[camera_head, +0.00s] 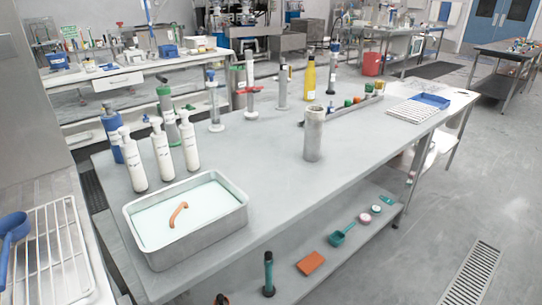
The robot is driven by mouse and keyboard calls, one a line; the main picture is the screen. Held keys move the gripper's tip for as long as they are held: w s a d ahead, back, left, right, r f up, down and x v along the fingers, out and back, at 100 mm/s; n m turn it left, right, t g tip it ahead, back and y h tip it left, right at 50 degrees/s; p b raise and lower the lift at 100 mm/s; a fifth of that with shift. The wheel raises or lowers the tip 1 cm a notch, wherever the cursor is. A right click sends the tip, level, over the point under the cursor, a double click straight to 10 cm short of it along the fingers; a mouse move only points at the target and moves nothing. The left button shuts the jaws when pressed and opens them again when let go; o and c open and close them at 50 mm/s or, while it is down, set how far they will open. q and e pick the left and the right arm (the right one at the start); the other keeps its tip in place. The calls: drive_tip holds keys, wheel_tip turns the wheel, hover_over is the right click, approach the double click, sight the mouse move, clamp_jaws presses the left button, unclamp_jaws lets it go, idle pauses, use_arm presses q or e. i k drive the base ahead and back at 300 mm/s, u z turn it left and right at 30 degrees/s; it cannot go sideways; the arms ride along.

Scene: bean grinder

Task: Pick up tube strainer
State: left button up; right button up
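A grey upright cylinder (313,135) with an open-looking top stands alone near the front edge of the steel table, right of centre. It may be the tube strainer, but I cannot tell for certain. Other tall tube-like things stand along the back of the table, including a tube with a red collar (251,88) and a grey tube (283,88). Neither of my grippers is in view.
A metal tray (200,245) of pale liquid holds an orange curved piece (178,214). Several white pump bottles (162,155) stand behind it. A yellow bottle (310,80) and a low rack (345,106) stand farther back. The steel table (265,165) is clear between tray and cylinder.

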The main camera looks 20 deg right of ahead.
sight(314, 117)
drive_tip(key=k, duration=0.5)
drive_tip(key=z, duration=1.8)
drive_tip(key=i, duration=1.2)
drive_tip(key=u, duration=2.1)
